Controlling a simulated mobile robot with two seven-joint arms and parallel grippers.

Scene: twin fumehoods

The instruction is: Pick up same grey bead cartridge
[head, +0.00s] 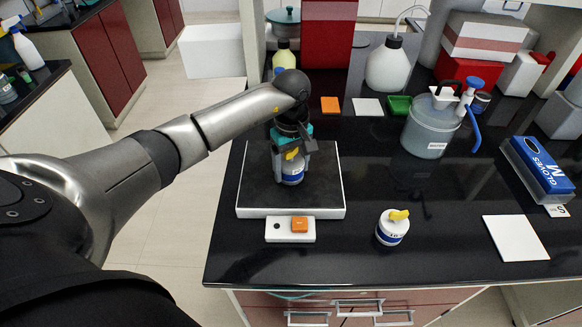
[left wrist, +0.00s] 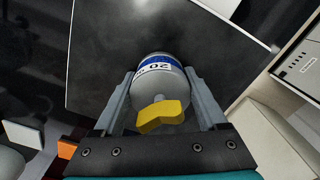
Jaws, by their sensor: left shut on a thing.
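A grey cartridge (head: 292,174) with a blue-and-white band and a yellow tab on top is over the black-topped, white-sided plate (head: 258,190). My left gripper (head: 291,172) is shut on it, with one finger on each side. In the left wrist view the cartridge (left wrist: 163,88) lies between the two fingers, its band reading "20" and its yellow tab (left wrist: 160,113) towards the camera. I cannot tell whether its base touches the plate. A similar cartridge (head: 392,228) with a yellow tab stands upright on the counter to the right. My right gripper is not in view.
A small white box with an orange button (head: 299,225) sits before the plate. A grey jug (head: 430,125), a white bottle (head: 388,65) and a blue glove box (head: 540,168) stand farther back and right. A white square (head: 515,238) lies right. The counter's front middle is clear.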

